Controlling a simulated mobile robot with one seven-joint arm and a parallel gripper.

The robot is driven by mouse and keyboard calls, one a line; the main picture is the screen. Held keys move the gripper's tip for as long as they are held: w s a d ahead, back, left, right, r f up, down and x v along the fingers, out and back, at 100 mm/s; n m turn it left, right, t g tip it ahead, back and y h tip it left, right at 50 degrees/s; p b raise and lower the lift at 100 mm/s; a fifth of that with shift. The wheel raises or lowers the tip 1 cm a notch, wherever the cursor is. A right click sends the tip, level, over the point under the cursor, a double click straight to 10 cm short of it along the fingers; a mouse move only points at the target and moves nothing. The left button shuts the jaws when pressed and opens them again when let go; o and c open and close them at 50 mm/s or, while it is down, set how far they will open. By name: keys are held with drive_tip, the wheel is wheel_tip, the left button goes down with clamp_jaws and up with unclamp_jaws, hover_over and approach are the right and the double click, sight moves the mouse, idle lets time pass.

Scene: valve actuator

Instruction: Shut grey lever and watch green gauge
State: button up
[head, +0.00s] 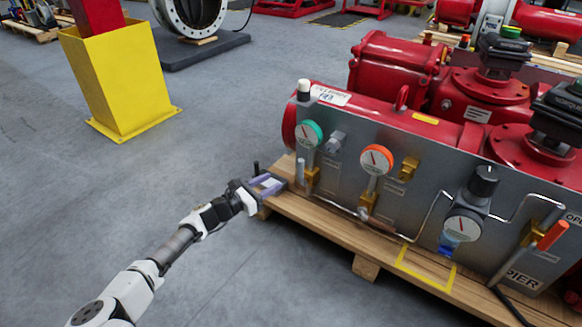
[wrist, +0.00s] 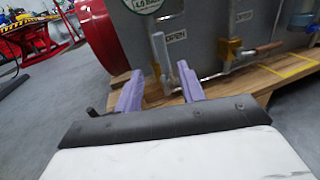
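The grey lever (head: 300,171) stands upright at the left end of the grey panel, just below and left of the green gauge (head: 309,134). In the wrist view, the grey lever (wrist: 160,62) rises beyond the gap between my fingertips, left of an OPEN label. My gripper (head: 272,184) is open and empty, low in front of the panel's left end. Its two purple fingers (wrist: 161,82) are spread and point toward the lever's lower part; no contact can be made out. The green gauge (wrist: 146,5) is cut off at the top of the wrist view; its needle reading is too small to tell.
An orange gauge (head: 376,160), a grey-rimmed gauge (head: 464,226) and an orange-handled lever (head: 552,235) sit farther right on the panel. Thin pipes run along it. The wooden pallet (head: 340,236) juts out below. Open floor lies left; a yellow post base (head: 118,85) stands behind.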

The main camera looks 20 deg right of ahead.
sight(301, 165)
drive_tip(key=b+x, duration=0.4)
drive_tip(key=x, duration=0.9)
drive_tip(key=shift+d+r, duration=0.1)
drive_tip(key=shift+d, duration=0.05)
clamp_jaws()
